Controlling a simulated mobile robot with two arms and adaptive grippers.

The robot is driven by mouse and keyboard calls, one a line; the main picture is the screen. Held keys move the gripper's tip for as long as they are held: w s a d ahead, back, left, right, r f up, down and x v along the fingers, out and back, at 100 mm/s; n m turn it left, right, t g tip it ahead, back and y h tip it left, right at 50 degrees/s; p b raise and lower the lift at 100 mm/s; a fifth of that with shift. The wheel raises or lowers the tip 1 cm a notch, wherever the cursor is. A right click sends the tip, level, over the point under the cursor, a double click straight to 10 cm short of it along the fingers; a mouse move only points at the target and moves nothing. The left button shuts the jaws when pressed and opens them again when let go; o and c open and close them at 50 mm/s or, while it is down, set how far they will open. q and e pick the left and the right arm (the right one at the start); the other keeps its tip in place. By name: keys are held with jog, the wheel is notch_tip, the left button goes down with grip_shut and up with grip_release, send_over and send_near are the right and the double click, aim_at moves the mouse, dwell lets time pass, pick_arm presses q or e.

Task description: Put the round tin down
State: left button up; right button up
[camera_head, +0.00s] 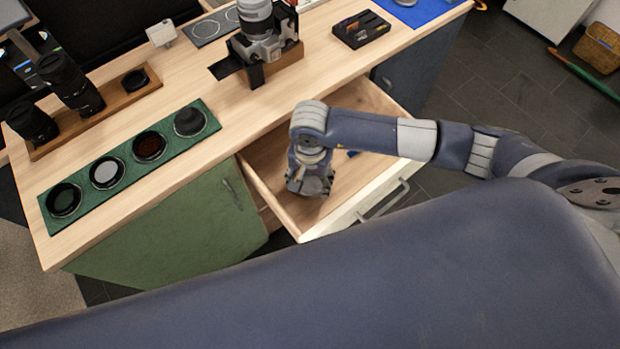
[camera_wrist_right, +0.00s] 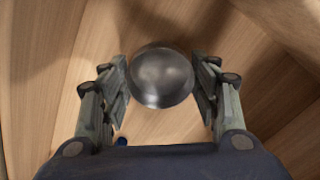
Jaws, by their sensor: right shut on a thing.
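The round tin (camera_wrist_right: 162,76) is a smooth grey metal disc in the right wrist view, between the two fingers of my right gripper (camera_wrist_right: 161,92). The fingers are shut on its sides. In the head view my right gripper (camera_head: 312,188) points down inside the open drawer (camera_head: 345,190), near its left side; the tin is hidden there beneath the gripper. The drawer's wooden floor shows behind the tin; I cannot tell whether the tin touches it. My left gripper is not in view.
A small blue thing (camera_wrist_right: 121,141) lies on the drawer floor. The desk top (camera_head: 215,90) bears a green tray (camera_head: 128,160) with several round filters, a wooden lens rack (camera_head: 110,103), a camera (camera_head: 262,40) and a black case (camera_head: 361,29). Much of the drawer floor is bare.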

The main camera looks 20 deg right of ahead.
aim_at(310, 187)
jog(key=shift+f, duration=0.35)
jog(key=shift+f, duration=0.1)
jog(key=shift+f+b, duration=0.1)
jog(key=shift+b, duration=0.2)
jog(key=o, duration=1)
jog(key=shift+o, duration=0.2)
jog(key=shift+r, duration=0.2)
jog(key=shift+w+r, duration=0.1)
jog(key=shift+r, duration=0.2)
notch_tip(310, 187, up, 12)
jog(key=b, duration=0.1)
jog(key=shift+f, duration=0.25)
